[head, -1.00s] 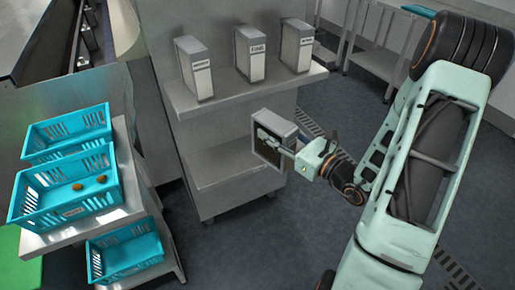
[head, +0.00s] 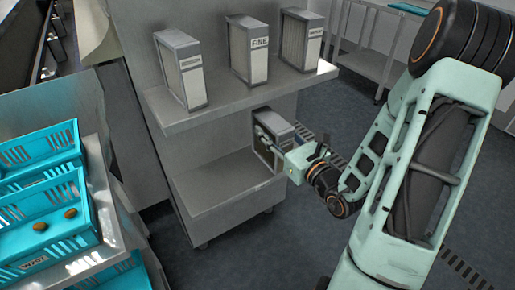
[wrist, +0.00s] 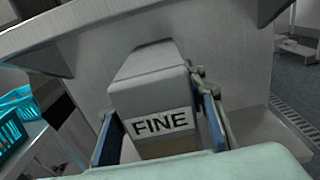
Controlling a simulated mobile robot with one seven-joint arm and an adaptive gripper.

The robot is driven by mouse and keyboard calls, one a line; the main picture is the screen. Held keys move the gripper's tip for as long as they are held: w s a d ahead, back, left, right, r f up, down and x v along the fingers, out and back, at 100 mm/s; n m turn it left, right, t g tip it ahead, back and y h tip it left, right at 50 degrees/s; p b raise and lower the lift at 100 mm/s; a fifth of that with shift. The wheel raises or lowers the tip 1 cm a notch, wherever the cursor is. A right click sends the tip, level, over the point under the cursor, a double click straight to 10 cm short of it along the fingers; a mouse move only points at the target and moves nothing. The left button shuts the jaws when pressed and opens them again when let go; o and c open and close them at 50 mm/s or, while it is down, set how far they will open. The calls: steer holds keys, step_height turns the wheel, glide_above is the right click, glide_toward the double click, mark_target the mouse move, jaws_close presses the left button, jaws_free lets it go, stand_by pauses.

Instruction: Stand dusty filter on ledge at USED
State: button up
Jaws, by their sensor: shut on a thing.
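A grey box-shaped filter (head: 284,130) is in my gripper (head: 270,144), at the right end of the unit, below the upper ledge (head: 205,112) and above the lower ledge (head: 215,190). In the wrist view the held filter (wrist: 150,70) bears a FINE label, and the blue-padded fingers of my gripper (wrist: 163,132) close on its two sides. Its lower part is hidden. The lower ledge is bare. I cannot read the word USED anywhere.
Three filters stand upright on the upper ledge: a left one (head: 181,70), a middle one (head: 248,50) marked FINE, and a right one (head: 302,40). Turquoise crates (head: 45,215), one with dates, are at left. A metal table (head: 375,50) is behind.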

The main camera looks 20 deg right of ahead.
steer(key=w+d+f+b, duration=0.1)
steer(key=w+f+b, duration=0.4)
steer(key=w+f, duration=0.7)
steer(key=shift+w+d+f, duration=0.25)
steer(key=shift+w, duration=0.25)
steer(key=shift+b, duration=0.3)
steer(key=shift+f, duration=0.2)
steer(key=o, duration=1.3)
